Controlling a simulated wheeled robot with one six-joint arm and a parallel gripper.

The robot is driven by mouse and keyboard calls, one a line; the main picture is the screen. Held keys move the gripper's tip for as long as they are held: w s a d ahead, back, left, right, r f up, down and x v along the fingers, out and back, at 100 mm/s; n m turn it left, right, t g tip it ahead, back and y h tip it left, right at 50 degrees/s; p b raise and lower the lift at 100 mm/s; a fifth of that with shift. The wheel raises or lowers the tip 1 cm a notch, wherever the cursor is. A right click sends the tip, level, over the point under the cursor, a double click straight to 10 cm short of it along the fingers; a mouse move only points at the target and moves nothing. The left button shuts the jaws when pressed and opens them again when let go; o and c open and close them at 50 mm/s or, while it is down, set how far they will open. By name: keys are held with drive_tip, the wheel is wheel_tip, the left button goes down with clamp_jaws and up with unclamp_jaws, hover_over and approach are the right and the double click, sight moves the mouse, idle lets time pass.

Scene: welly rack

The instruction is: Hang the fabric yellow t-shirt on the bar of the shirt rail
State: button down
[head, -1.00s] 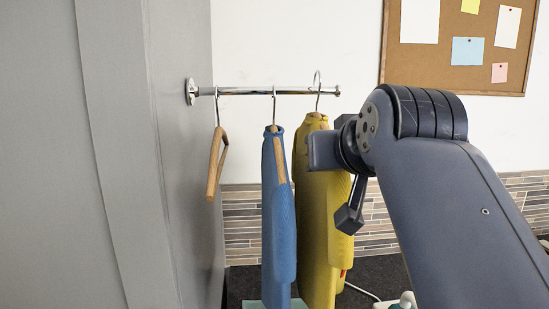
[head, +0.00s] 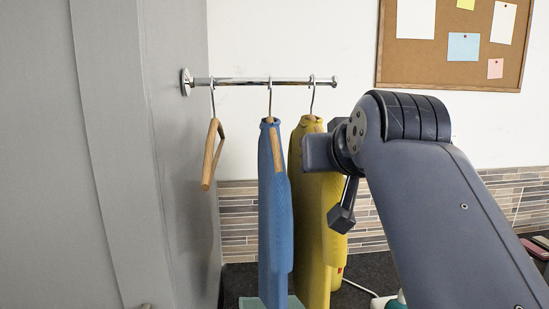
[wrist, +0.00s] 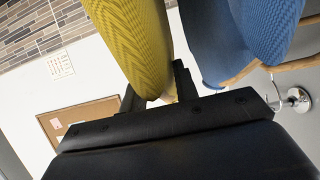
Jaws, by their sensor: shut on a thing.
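The yellow t-shirt (head: 318,225) is on a wooden hanger and hangs upright at the right end of the bar (head: 235,82) of the shirt rail. Its metal hook (head: 313,92) reaches up to the bar near the end knob and appears to rest over it. My gripper (wrist: 155,92) is shut at the yellow t-shirt, which fills the space between its fingers in the wrist view (wrist: 130,40).
A blue t-shirt (head: 274,210) hangs close to the left of the yellow one. An empty wooden hanger (head: 212,155) hangs nearer the grey panel (head: 110,150). A pinboard (head: 450,45) is on the white wall. A dark surface lies below.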

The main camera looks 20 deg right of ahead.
drive_tip(key=c, duration=1)
unclamp_jaws()
drive_tip(key=b+v, duration=0.1)
drive_tip(key=v, duration=1)
drive_tip(key=shift+b, duration=0.3)
drive_tip(key=shift+w, duration=0.1)
drive_tip(key=p+x, duration=0.1)
drive_tip(key=x, duration=0.9)
drive_tip(key=shift+p, duration=0.3)
drive_tip(key=shift+w+d+r+p, duration=0.15)
drive_tip(key=shift+w+r+p, duration=0.2)
drive_tip(key=shift+w+p, duration=0.15)
drive_tip(key=shift+s+r, duration=0.15)
drive_tip(key=shift+r, duration=0.15)
drive_tip(key=shift+f, duration=0.1)
